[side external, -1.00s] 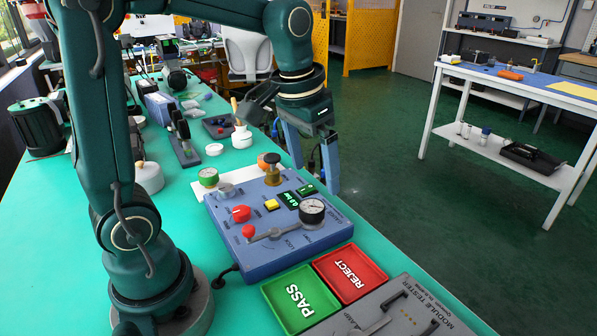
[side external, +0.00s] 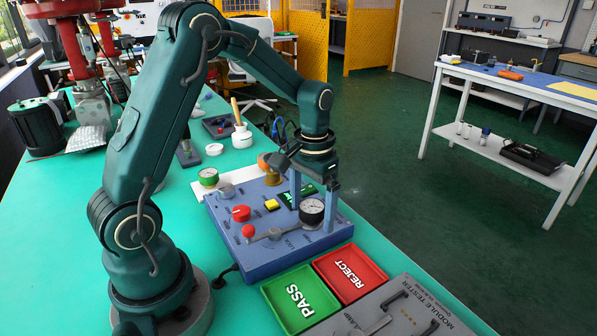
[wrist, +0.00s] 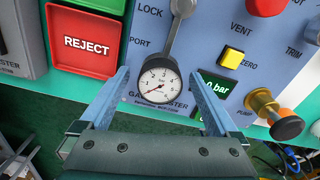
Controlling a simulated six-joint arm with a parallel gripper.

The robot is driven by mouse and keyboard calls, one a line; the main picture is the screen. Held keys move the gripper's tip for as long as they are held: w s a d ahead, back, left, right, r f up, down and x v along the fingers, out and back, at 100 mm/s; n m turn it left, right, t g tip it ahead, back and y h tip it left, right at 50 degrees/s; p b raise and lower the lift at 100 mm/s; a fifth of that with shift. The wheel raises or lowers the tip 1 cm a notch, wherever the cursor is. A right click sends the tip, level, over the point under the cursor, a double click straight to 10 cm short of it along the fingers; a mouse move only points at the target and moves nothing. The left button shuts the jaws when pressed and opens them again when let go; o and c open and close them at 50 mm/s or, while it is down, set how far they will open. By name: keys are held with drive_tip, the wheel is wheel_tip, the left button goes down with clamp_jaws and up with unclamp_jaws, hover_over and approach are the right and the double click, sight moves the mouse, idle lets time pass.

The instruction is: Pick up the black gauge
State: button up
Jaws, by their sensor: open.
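A grey lever (side external: 272,233) with a red knob ends against or very close to the gauge; I cannot tell which.
A red REJECT tray (side external: 350,289) and a green PASS tray (side external: 299,314) lie in front of the panel.

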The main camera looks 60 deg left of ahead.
clamp_jaws()
drive_tip(key=shift+r, duration=0.15)
